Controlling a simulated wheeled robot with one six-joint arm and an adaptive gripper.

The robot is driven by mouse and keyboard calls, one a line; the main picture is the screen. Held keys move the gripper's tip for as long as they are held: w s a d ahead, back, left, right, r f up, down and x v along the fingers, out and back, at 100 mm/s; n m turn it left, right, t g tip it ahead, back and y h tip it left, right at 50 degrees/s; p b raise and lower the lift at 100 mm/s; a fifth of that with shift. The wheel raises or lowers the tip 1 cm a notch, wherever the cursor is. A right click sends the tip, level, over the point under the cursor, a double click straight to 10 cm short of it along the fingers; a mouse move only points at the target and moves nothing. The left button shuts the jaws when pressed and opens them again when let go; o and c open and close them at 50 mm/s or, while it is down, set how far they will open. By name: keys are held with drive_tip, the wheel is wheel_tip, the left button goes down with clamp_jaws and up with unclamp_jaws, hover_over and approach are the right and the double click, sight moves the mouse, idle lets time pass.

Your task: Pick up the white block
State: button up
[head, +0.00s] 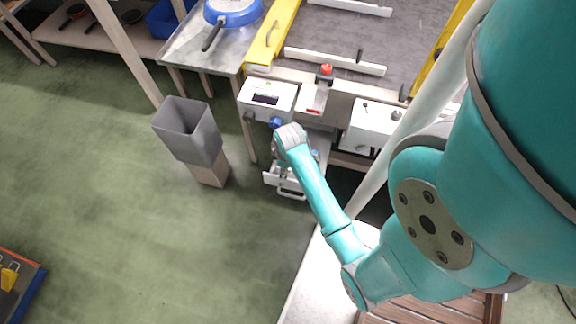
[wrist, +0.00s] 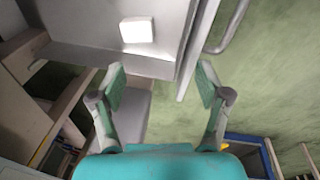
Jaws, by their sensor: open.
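The white block (wrist: 137,29) lies in an open grey drawer (wrist: 90,53), near the top of the wrist view. My gripper (wrist: 161,80) is open and empty, its two fingers apart. The block is beyond the fingertips, a little left of the midpoint between them, and nothing touches it. In the head view the pulled-out drawer (head: 290,192) shows under the conveyor bench. My forearm and wrist hide part of it there, and I cannot make out the block in that view.
The drawer's handle (wrist: 232,30) sticks out beside its front panel. A grey bin (head: 188,133) stands on a wooden block left of the drawer. A blue pan (head: 232,12) is on the metal table at the top. Open green floor lies at the left.

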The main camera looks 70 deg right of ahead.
drive_tip(key=d+r+g+y, duration=0.1)
drive_tip(key=d+r, duration=0.1)
drive_tip(key=d, duration=0.3)
wheel_tip(320, 180, down, 5)
drive_tip(key=shift+a+f, duration=0.2)
drive_tip(key=shift+f, duration=2.45)
drive_tip(key=c, duration=0.8)
